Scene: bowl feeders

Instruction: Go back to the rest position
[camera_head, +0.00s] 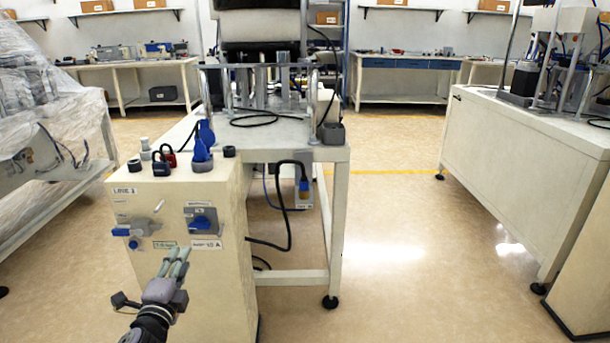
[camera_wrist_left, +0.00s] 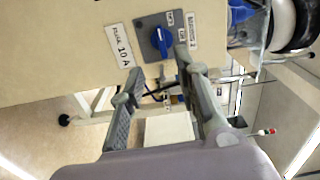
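My left gripper (camera_head: 178,254) is in front of the beige control cabinet (camera_head: 228,270), low and left in the head view. Its two fingers stand apart with nothing between them; the wrist view shows the same open gap (camera_wrist_left: 157,62). A blue rotary switch (camera_head: 200,223) on a grey plate is on the cabinet front, just above and right of the fingertips. In the wrist view the switch (camera_wrist_left: 161,41) shows beyond the fingertips, and contact is not visible. My right gripper is in neither view.
A machine table (camera_head: 285,135) stands behind. Open floor (camera_head: 395,260) lies to the right, before a white cabinet (camera_head: 520,150).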

